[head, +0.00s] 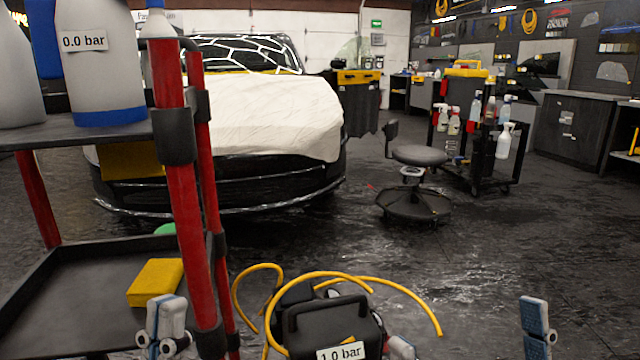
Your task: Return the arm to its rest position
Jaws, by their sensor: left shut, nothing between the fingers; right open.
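My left gripper (165,325) is low at the left of the head view, with its fingertips together and nothing between them. It appears in front of the lower shelf of the red-posted cart, just below a yellow block (155,281); I cannot tell whether it touches the cart. My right gripper (537,326) is at the bottom right, open and empty, over bare floor in the picture. Its lower part is cut off by the frame edge. Most of both arms is out of view.
The cart's red post (183,190) stands close at left, with bottles (105,70) on its upper shelf. A black pressure unit (335,325) with a yellow hose is between the grippers. A stool (418,157), tool cart (480,130) and covered car (260,115) stand beyond; floor at right is clear.

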